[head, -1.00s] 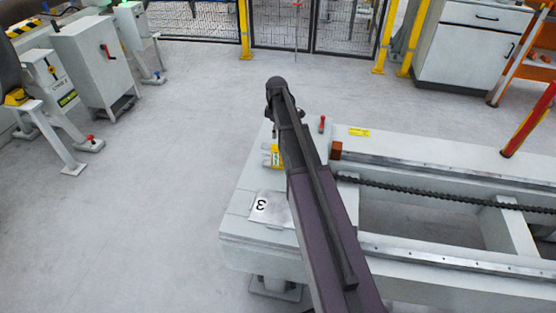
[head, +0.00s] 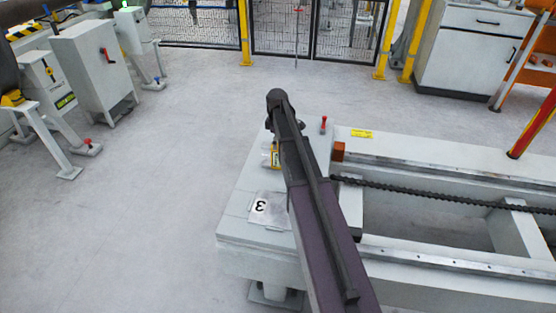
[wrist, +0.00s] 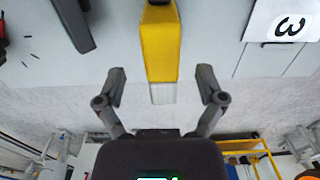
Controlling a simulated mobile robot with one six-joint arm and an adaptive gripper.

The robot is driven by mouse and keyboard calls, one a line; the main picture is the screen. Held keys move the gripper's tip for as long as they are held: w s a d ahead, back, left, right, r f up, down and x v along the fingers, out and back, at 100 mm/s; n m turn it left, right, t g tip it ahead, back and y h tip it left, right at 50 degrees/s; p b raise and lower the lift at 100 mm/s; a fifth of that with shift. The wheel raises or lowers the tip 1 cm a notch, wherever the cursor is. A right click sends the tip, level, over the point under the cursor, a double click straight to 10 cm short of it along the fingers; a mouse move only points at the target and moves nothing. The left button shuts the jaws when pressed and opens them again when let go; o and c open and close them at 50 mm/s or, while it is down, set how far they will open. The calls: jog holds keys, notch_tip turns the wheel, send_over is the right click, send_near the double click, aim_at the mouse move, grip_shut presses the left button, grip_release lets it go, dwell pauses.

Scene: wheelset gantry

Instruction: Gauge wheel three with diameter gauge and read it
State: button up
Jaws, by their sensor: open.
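A yellow block-like tool with a pale silver end, probably the diameter gauge (wrist: 161,48), lies on the grey bench top. In the head view its yellow side (head: 275,159) shows just left of my arm, which hides the rest. My gripper (wrist: 162,84) is open and empty in the wrist view. Its two fingers stand apart on either side of the tool's silver end, with no contact visible. A white plate marked 3 (head: 266,208) lies on the bench near the tool, and it also shows in the wrist view (wrist: 287,22). I cannot make out wheel three.
The bench (head: 240,228) continues right into a frame with rails and a dark chain (head: 430,197). A red-topped peg (head: 323,125) and an orange-brown block (head: 338,151) stand beside my arm. Grey cabinets (head: 98,68) stand at left. The floor between is clear.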

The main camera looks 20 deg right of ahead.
aim_at(277, 152)
jog(key=shift+f, duration=0.1)
dwell(0.3)
jog(key=shift+s+f+b, duration=0.15)
jog(key=shift+f+b, duration=2.4)
jog(key=shift+b, duration=0.05)
grip_shut()
